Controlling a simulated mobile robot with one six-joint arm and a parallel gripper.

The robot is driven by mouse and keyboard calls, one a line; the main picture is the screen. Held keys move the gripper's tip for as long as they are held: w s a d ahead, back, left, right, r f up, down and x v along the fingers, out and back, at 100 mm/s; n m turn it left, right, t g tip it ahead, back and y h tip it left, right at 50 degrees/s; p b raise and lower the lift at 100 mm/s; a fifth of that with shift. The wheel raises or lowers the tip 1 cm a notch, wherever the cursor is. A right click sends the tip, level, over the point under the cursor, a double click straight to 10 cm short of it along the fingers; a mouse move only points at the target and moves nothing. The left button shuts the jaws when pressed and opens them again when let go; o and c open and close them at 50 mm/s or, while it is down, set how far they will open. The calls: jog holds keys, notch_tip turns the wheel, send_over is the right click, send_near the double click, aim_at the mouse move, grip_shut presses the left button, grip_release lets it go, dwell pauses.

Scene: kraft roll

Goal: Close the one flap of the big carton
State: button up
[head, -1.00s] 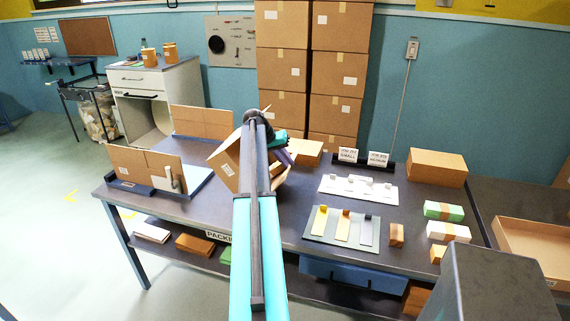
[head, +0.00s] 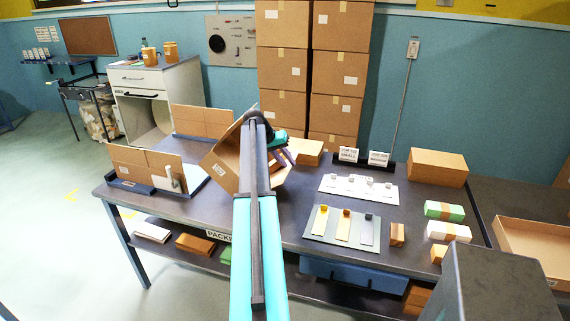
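The big carton (head: 227,160) is on the packing table, mostly hidden behind my arm. Its brown side with a white label faces me at the left of the arm, and a raised cardboard panel shows at its upper left edge. I cannot tell how far the flap is from shut. My gripper (head: 282,152) is at the carton's top right, partly hidden behind my own arm; its fingers cannot be made out.
The table (head: 210,215) holds upright cardboard panels (head: 146,168) in a stand at left. White and grey boards (head: 341,226) with small parts, small boxes and a closed carton (head: 437,167) lie at right. Stacked cartons (head: 283,70) stand behind.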

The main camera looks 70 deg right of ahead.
jog(key=shift+r, duration=0.1)
jog(key=b+v, duration=0.3)
jog(key=v, duration=1)
jog(key=shift+a+r, duration=0.15)
jog(key=shift+r, duration=0.15)
jog(key=shift+w, duration=0.15)
